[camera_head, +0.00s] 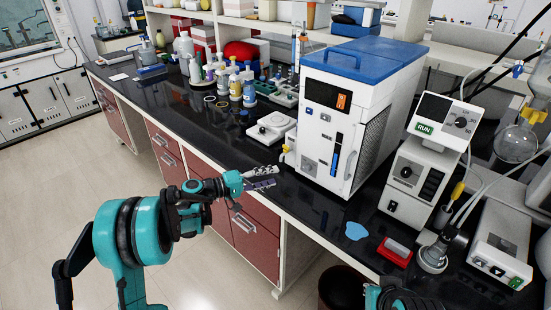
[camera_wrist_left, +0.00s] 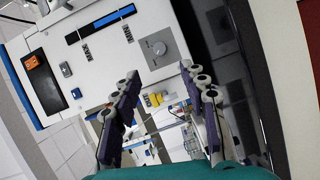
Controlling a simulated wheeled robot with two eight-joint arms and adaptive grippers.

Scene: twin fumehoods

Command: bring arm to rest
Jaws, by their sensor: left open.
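My left arm comes in from the lower left in the head view. Its left gripper (camera_head: 277,177) is over the front edge of the black bench top, left of the white and blue machine. Its two fingers are apart with nothing between them. In the left wrist view the same left gripper (camera_wrist_left: 163,86) shows its fingers spread, with the white machine front (camera_wrist_left: 105,60) close beyond them. Only a teal and black part of my right arm shows at the bottom of the head view; its gripper is out of view.
The white machine with a blue lid (camera_head: 335,100) stands just right of the gripper. A small white balance (camera_head: 270,128) and several bottles are behind it. A red box (camera_head: 395,250) and a blue patch (camera_head: 356,231) are nearer. Open floor (camera_head: 60,170) lies left.

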